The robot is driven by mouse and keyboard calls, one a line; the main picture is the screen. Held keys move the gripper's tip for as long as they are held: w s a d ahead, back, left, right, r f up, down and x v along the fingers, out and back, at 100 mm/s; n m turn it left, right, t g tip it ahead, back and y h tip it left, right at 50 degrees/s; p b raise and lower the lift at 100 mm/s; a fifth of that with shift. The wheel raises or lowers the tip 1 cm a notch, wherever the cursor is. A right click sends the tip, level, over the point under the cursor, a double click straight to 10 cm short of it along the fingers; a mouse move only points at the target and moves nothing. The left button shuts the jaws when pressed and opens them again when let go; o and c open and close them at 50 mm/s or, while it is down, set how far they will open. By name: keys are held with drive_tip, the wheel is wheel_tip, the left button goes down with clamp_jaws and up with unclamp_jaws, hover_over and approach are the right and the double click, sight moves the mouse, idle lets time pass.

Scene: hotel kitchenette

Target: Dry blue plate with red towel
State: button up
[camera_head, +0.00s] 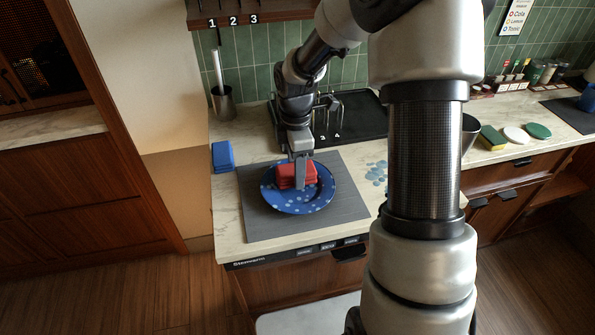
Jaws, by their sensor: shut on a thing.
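The blue plate (288,205) lies flat on a dark grey mat on the counter, with lighter spots on its surface that look like water drops. The red towel (288,172), a folded block, is at the plate's upper middle and appears to touch the plate. My gripper (300,186) points down over the plate and is shut on the red towel. One finger shows in front of the towel; the other finger is hidden.
A folded blue towel (222,155) lies left of the grey mat (262,227). Light blue spots (377,173) mark the counter to the right. A black drying tray (358,112) and a metal holder (223,104) stand behind. A sponge (491,138) lies far right.

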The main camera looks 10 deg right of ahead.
sight(300, 193)
drive_tip(key=shift+s, duration=2.1)
drive_tip(key=shift+w+p, duration=0.55)
drive_tip(key=shift+w, duration=1.55)
drive_tip(key=shift+s+r+p, duration=0.1)
drive_tip(key=shift+s+p, duration=0.2)
drive_tip(key=shift+s, duration=1.75)
drive_tip(key=shift+w, duration=2.05)
drive_tip(key=shift+s+p, duration=0.5)
drive_tip(key=shift+s, duration=1.55)
drive_tip(key=shift+w, duration=2.05)
drive_tip(key=shift+s+p, duration=0.5)
drive_tip(key=shift+s, duration=1.55)
drive_tip(key=shift+w, duration=2.1)
